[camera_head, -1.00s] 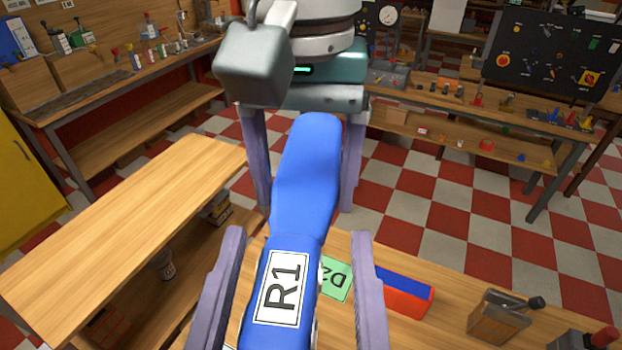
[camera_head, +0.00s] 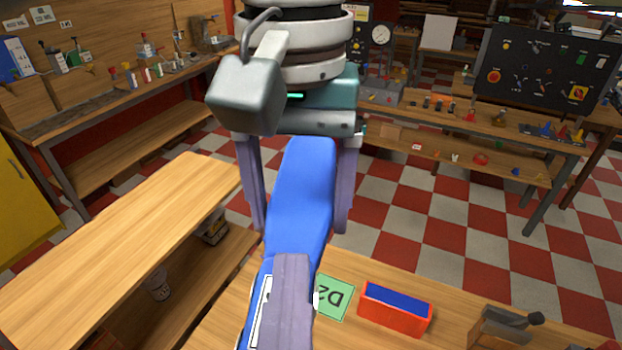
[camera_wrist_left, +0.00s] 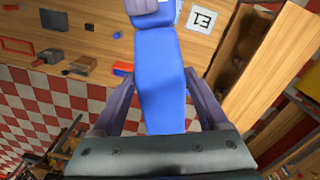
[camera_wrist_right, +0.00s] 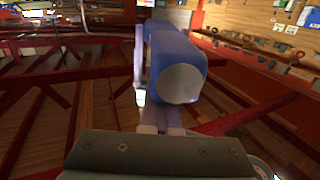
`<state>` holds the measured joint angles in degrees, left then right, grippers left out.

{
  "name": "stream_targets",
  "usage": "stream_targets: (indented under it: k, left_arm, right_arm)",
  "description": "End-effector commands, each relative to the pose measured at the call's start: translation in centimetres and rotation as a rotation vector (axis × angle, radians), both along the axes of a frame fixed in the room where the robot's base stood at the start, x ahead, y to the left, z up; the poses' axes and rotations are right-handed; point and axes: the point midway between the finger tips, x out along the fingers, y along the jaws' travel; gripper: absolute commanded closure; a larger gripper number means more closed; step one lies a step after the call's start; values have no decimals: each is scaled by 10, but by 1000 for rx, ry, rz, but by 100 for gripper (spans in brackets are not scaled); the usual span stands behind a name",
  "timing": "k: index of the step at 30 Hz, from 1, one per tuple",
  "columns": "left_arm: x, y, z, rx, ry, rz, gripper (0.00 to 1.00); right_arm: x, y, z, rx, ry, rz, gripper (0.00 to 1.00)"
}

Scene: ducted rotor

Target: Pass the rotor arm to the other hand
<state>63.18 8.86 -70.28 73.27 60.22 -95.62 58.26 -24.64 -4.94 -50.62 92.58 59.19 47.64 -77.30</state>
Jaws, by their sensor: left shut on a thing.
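The rotor arm (camera_head: 304,200) is a long blue piece with a white label near its lower end, now mostly covered. My left gripper (camera_head: 296,215) is shut on its upper part, one finger along each side; the left wrist view shows the blue body (camera_wrist_left: 160,85) between the fingers. My right gripper (camera_head: 290,275) lies over the rotor arm's lower part in the head view. In the right wrist view its fingers (camera_wrist_right: 150,75) stand close together, and the rotor arm's round grey end (camera_wrist_right: 182,83) is just beside and above them. Whether they touch it is unclear.
A wooden shelf unit (camera_head: 120,240) stands at left. Checkered floor lies open at right.

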Motion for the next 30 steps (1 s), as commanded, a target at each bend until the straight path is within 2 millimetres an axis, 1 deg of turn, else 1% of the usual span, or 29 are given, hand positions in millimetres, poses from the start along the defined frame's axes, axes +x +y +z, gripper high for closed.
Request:
stream_targets:
  k: [21, 22, 27, 30]
  left_arm:
    - [0, 0, 1, -1, -1, 0, 100]
    - [0, 0, 1, -1, -1, 0, 20]
    - [0, 0, 1, -1, -1, 0, 1]
    - [0, 0, 0, -1, 0, 0, 0]
  right_arm:
    - [0, 0, 0, 0, 1, 0, 100]
    - [0, 0, 1, 0, -2, 0, 100]
    - [0, 0, 1, 0, -1, 0, 100]
    - [0, 0, 0, 0, -1, 0, 100]
